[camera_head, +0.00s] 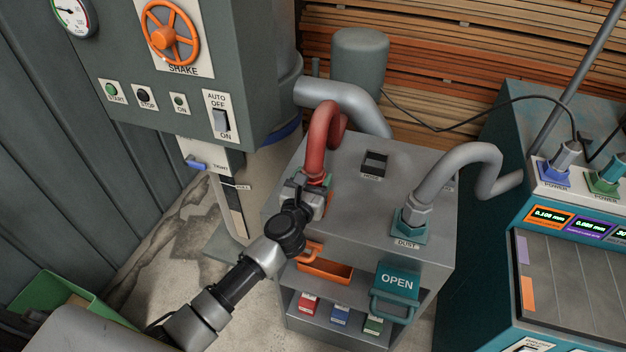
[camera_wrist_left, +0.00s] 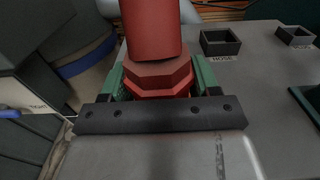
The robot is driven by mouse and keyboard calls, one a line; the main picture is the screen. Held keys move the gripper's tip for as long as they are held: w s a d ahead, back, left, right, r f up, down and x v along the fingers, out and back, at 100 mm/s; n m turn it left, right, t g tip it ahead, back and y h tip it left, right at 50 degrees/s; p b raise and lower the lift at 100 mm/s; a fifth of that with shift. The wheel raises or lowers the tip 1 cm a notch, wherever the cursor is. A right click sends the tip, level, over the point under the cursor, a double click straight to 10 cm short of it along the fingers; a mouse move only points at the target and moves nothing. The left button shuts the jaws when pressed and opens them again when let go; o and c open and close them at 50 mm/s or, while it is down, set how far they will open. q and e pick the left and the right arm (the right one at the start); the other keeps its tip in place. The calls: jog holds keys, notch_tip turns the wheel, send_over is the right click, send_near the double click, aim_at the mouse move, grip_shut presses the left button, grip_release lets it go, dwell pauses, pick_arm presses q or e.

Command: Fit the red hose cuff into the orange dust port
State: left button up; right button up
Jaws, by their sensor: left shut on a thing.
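The red hose (camera_head: 321,140) arches down onto the left front of the grey cabinet top. Its red hexagonal cuff (camera_wrist_left: 158,77) shows in the left wrist view between the green finger pads of my left gripper (camera_head: 315,190). That gripper is shut on the cuff, and the cuff looks roughly upright. I cannot make out an orange dust port; the area under the cuff is hidden by my gripper. A teal port labelled DUST (camera_head: 410,232) on the cabinet's right front holds a grey hose (camera_head: 440,182). My right gripper is not in view.
A square black socket (camera_head: 374,163) stands on the cabinet top (camera_head: 350,205), and the middle of the top is clear. An orange open tray (camera_head: 324,270) and a teal OPEN flap (camera_head: 397,284) are on the front. A grey machine (camera_head: 215,60) stands behind left.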

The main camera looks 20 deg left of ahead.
pick_arm(q)
jog(key=shift+f, duration=0.15)
jog(key=o, duration=1)
jog(key=shift+r, duration=0.25)
jog(key=s, duration=1.2)
jog(key=shift+a+b, duration=0.25)
jog(key=shift+b, duration=0.1)
